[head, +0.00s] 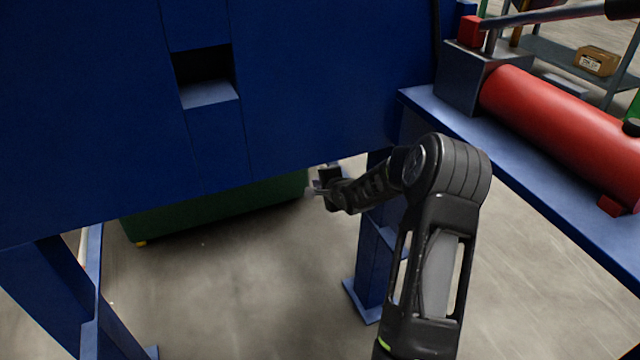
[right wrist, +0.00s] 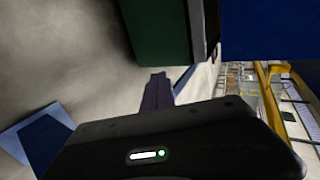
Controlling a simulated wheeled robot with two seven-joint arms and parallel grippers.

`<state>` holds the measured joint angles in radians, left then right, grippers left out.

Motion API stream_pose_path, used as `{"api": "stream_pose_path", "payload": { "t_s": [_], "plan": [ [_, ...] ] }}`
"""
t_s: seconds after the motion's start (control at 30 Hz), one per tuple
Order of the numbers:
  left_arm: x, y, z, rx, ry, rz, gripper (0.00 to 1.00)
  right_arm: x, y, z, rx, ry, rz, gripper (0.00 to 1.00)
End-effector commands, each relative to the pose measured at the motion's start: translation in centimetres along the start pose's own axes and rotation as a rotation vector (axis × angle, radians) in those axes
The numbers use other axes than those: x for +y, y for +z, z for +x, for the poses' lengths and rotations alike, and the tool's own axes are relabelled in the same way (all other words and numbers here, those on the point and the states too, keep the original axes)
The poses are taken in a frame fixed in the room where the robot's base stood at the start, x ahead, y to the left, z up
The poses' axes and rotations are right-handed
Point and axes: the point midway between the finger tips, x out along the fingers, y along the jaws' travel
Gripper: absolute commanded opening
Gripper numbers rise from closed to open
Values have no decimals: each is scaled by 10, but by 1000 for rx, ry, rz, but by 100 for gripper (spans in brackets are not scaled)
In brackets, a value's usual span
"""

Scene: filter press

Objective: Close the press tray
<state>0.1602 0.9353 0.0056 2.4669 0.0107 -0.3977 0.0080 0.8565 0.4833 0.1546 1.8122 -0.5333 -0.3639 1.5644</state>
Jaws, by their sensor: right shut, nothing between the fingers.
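The blue press (head: 310,90) fills the upper left and middle of the head view. Its face has a square dark recess (head: 205,65) with a lighter ledge, and thin seams run beside it. I cannot tell which part is the tray or whether it stands open. My right gripper (head: 318,186) is below the press's lower edge, near a blue leg, and seems to touch nothing. In the right wrist view its fingers (right wrist: 157,92) are together and empty, with a blue part of the press (right wrist: 265,30) at the upper right. My left gripper is not in view.
A green container (head: 220,206) stands on the floor behind the press; it also shows in the right wrist view (right wrist: 155,30). Blue legs (head: 372,260) stand close to my right arm. A red cylinder (head: 560,120) lies on the blue beam at right. Floor below is clear.

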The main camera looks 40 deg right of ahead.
Motion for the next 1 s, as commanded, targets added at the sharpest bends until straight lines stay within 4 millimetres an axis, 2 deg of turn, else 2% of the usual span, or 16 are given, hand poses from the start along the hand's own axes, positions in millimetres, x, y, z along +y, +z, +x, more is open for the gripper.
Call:
{"api": "stream_pose_path", "payload": {
  "t_s": [0.07,0.17,0.27,0.37,0.47,0.53,0.57,0.6,0.67,0.7,0.73,0.8,0.9,1.0],
  "plan": [
    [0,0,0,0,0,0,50,0,0,0,0,0,0,0],
    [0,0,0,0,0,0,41,3,4,1,-7,6,-7,0],
    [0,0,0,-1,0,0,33,18,26,5,-36,32,-39,0],
    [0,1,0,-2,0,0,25,52,70,7,-101,88,-118,0],
    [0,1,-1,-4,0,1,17,105,137,2,-209,168,-254,0],
    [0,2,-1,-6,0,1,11,152,192,-12,-311,232,-382,0],
    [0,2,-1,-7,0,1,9,174,215,-22,-359,260,-445,0],
    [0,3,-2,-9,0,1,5,205,246,-39,-429,297,-533,0],
    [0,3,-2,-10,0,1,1,252,286,-70,-541,348,-676,0],
    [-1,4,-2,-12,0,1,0,282,308,-94,-617,377,-773,0],
    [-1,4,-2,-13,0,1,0,303,322,-113,-674,396,-845,0],
    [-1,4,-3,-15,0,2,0,348,344,-158,-803,433,-1005,0],
    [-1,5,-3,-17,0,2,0,393,357,-212,-953,463,-1190,0],
    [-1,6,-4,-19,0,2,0,417,358,-245,-1045,476,-1302,0]
  ]
}}
